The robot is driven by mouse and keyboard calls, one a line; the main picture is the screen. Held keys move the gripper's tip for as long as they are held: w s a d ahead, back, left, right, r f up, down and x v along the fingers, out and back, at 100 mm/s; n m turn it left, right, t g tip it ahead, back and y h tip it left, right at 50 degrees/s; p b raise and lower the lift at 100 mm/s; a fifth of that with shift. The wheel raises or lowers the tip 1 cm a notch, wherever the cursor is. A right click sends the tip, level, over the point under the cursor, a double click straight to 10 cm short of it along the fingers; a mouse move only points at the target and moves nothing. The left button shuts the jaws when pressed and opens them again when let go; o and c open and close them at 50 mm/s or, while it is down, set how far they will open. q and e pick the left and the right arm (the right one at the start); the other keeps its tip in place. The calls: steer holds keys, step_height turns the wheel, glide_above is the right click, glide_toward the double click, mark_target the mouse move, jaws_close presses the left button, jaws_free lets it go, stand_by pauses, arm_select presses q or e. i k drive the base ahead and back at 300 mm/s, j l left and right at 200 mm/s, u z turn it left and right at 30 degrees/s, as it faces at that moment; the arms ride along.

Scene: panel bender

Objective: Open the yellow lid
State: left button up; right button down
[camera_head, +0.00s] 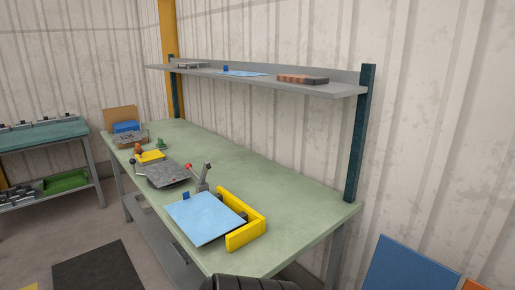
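A yellow angled part (256,210), which may be the yellow lid, stands on the green workbench (300,205) near its front right end. It runs along the right side of a light blue flat panel (203,219), and I cannot tell whether it is open or closed. A lever with a red knob (188,167) rises behind the panel. A smaller yellow piece (151,157) lies farther left on the bench, beside a dark grey plate (168,174). Neither of my grippers is in view.
A grey shelf (340,91) on dark posts hangs over the bench's back, holding a brown block (302,79). A blue box (126,127) sits at the bench's far end. A second table (45,134) stands left. Blue panel (408,267) leans right.

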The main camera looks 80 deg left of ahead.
mark_target(154, 153)
steer(key=u, duration=3.4)
steer(key=i+j+z, duration=0.25)
steer(key=i+j, duration=0.35)
steer(key=i, duration=0.2)
steer(key=i+j+z, duration=0.3)
steer(key=i+j, duration=0.4)
